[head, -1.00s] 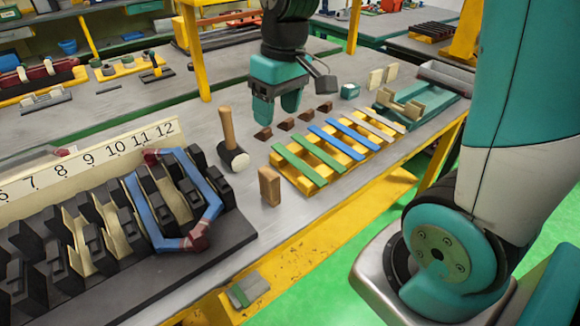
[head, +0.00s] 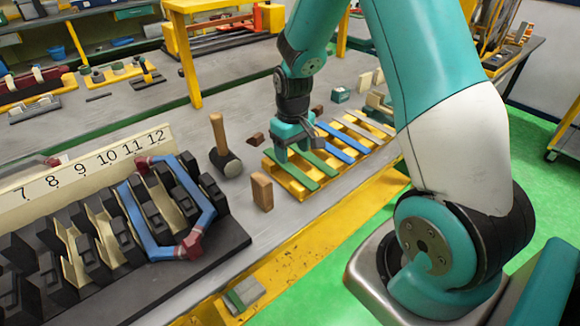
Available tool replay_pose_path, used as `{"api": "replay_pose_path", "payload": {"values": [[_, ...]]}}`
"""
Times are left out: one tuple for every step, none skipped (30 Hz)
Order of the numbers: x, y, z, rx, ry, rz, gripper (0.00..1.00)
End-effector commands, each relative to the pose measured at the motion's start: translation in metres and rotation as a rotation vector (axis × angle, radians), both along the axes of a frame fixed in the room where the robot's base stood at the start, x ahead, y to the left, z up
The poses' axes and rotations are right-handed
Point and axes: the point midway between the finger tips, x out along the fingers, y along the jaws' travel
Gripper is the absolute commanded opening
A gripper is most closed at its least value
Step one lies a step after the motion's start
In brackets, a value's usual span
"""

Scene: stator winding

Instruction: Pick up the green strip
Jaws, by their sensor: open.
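Two green strips lie side by side across the left end of a yellow slatted rack (head: 291,186) in the head view. The left green strip (head: 301,177) is nearest the mallet, and the second green strip (head: 323,166) lies just right of it. My gripper (head: 293,154) is open, pointing down, with its fingers low over the far part of these strips. It hides part of them. I cannot tell whether the fingers touch a strip or straddle one.
A blue strip (head: 343,155) and pale strips lie farther right on the rack. A mallet (head: 224,150) and a wooden block (head: 262,191) stand to the left. The black stator (head: 225,240) with a blue coil (head: 148,238) fills the lower left.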

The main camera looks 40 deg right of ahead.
Motion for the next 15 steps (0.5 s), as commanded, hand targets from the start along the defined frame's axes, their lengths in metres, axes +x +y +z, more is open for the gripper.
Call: {"api": "replay_pose_path", "payload": {"values": [[-0.001, 0.000, -0.004, 0.001, 0.004, 0.000, 0.62], [-0.001, 0.000, -0.007, 0.001, 0.005, 0.000, 0.62], [-0.001, 0.000, -0.012, 0.002, 0.006, 0.000, 0.62], [-0.001, 0.000, -0.016, 0.002, 0.007, 0.000, 0.62], [-0.001, 0.000, -0.021, 0.002, 0.007, 0.000, 0.62], [-0.001, 0.000, -0.027, 0.002, 0.007, 0.000, 0.62], [-0.001, 0.000, -0.031, 0.002, 0.006, 0.000, 0.62], [-0.001, 0.000, -0.036, 0.002, 0.006, 0.000, 0.62], [-0.001, 0.000, -0.041, 0.001, 0.005, 0.000, 0.62], [-0.001, 0.000, -0.044, 0.001, 0.004, 0.000, 0.62], [-0.001, 0.000, -0.047, 0.001, 0.004, 0.000, 0.62], [-0.001, 0.000, -0.049, 0.001, 0.003, 0.000, 0.62], [-0.001, 0.000, -0.050, 0.001, 0.002, 0.000, 0.62], [0.000, 0.000, -0.051, 0.001, 0.001, 0.000, 0.62], [0.000, 0.000, -0.051, 0.000, 0.000, 0.000, 0.62]]}}
